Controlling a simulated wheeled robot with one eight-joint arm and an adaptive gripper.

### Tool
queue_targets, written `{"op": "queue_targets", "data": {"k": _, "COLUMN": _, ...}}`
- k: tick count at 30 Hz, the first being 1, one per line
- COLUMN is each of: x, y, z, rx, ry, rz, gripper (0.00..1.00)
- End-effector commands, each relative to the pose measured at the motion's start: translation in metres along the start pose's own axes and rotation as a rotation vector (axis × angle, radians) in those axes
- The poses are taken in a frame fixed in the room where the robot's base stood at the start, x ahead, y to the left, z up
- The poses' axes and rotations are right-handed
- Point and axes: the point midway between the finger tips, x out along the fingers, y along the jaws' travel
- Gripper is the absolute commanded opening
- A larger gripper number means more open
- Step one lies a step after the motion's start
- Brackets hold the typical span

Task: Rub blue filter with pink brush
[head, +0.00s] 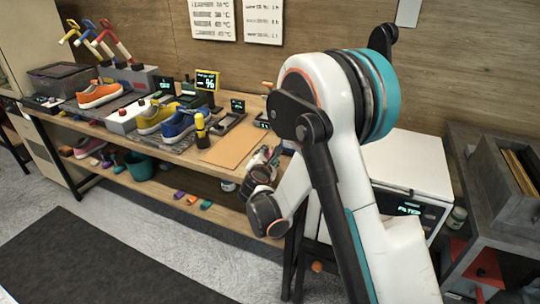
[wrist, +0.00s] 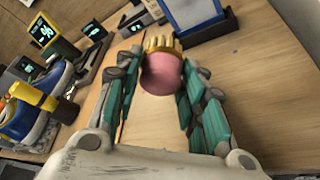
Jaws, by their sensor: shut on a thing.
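The pink brush (wrist: 161,76) with yellow bristles is between the fingers of my gripper (wrist: 162,60), which is shut on it. Its bristles point forward, away from my palm. The blue filter (wrist: 174,21), a blue-edged frame with a pale panel, stands just beyond the bristles at the top of the wrist view. I cannot tell whether bristles and frame touch. In the head view my gripper (head: 264,164) is over the right part of the workbench. I cannot make out the brush or filter there; my arm covers that area.
The wooden workbench (head: 232,147) carries blue-yellow sneakers (head: 178,126), an orange sneaker (head: 99,95), a yellow bottle (head: 201,131) and several small displays. A white machine (head: 408,165) stands right of my arm. Bare wood lies right of the brush in the wrist view.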

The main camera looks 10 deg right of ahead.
Motion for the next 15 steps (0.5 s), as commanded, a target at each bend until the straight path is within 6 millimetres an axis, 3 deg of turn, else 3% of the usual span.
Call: {"op": "queue_targets", "data": {"k": 15, "x": 0.011, "y": 0.0, "z": 0.004, "rx": -0.001, "ry": -0.001, "rz": -0.001, "gripper": 0.18}}
